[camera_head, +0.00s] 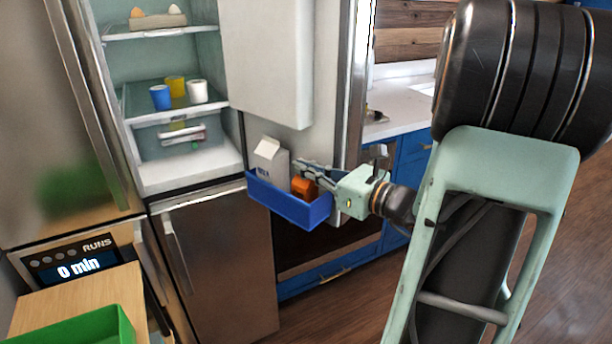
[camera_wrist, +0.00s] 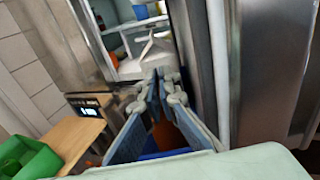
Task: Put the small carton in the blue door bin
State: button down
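The blue door bin (camera_head: 291,207) is fixed low on the open fridge door; part of it shows below the fingers in the wrist view (camera_wrist: 165,154). A small orange carton (camera_head: 303,188) is at the bin's right end, its lower part hidden by the front wall. My gripper (camera_head: 300,166) reaches in from the right, with its fingers at the top of the orange carton. In the wrist view, orange (camera_wrist: 163,132) shows between the two fingers (camera_wrist: 164,76). I cannot tell whether the fingers are gripping the carton or only around it.
A taller white milk carton (camera_head: 269,159) stands in the bin's left part, close to my fingertips. The fridge shelves hold blue (camera_head: 160,97), yellow (camera_head: 175,86) and white (camera_head: 197,91) cups, and an egg tray (camera_head: 158,20). A green tray (camera_head: 85,332) is at front left.

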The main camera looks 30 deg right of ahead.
jog(key=c, duration=2.2)
grip_release()
jog(key=shift+f, duration=0.15)
jog(key=shift+o, duration=0.2)
jog(key=shift+r, duration=0.2)
jog(key=v, duration=1.2)
jog(key=shift+f, duration=0.1)
